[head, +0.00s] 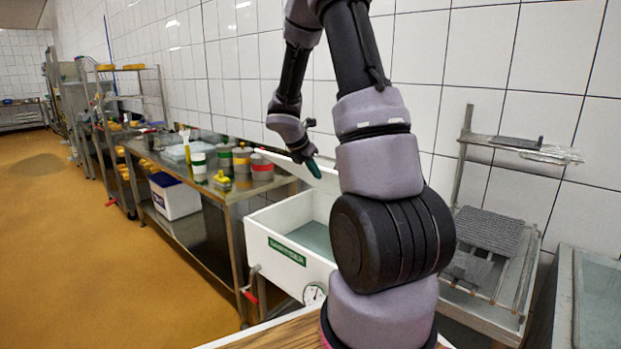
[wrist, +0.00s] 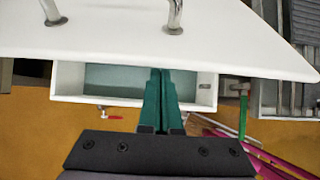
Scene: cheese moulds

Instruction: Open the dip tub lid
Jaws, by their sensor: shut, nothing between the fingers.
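The dip tub (head: 300,262) is a white box with a green label on its front. Grey-green liquid shows inside it in both views. Its white lid (head: 278,160) stands raised at the back, tilted up from the opening. In the wrist view the lid (wrist: 130,42) spans the top as a wide white panel with two metal fittings. My gripper (head: 315,169) is shut and empty, its green fingertips close to the raised lid. In the wrist view my gripper (wrist: 161,72) points toward the lid's edge above the tub; I cannot tell whether it touches. My arm hides the tub's right part.
A steel table (head: 230,188) with several tubs and containers stands left of the dip tub. A white bucket (head: 175,196) sits on its lower shelf. A metal rack (head: 500,275) stands at right. A tiled wall rises behind. The yellow floor at left is clear.

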